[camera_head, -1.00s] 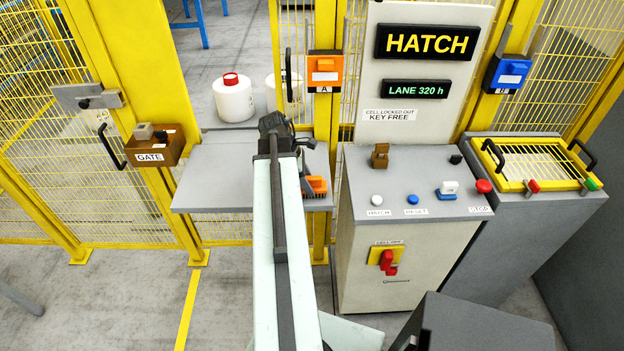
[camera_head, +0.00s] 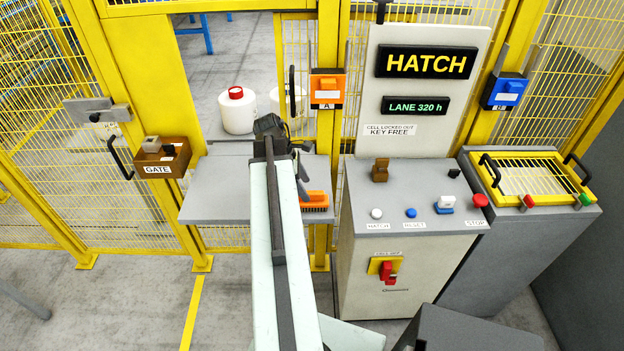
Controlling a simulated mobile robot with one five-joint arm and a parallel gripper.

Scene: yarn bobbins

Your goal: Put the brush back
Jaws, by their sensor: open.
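An orange brush (camera_head: 315,201) with a dark underside lies on the grey shelf (camera_head: 215,196), near its right end. My gripper (camera_head: 270,126) is seen from behind at the end of my arm, over the shelf, up and left of the brush in the picture and apart from it. Its fingertips are mostly hidden by the wrist, and nothing shows held in it. An orange box marked A (camera_head: 327,88) is fixed to the yellow post above the shelf. A blue box marked B (camera_head: 503,93) is on the post at right.
White bobbins (camera_head: 237,111) stand behind the shelf. A brown GATE box (camera_head: 163,157) is at left. The console (camera_head: 405,240) with buttons and a HATCH sign (camera_head: 426,63) stands right of my arm. A yellow-framed grille (camera_head: 530,176) tops the grey cabinet.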

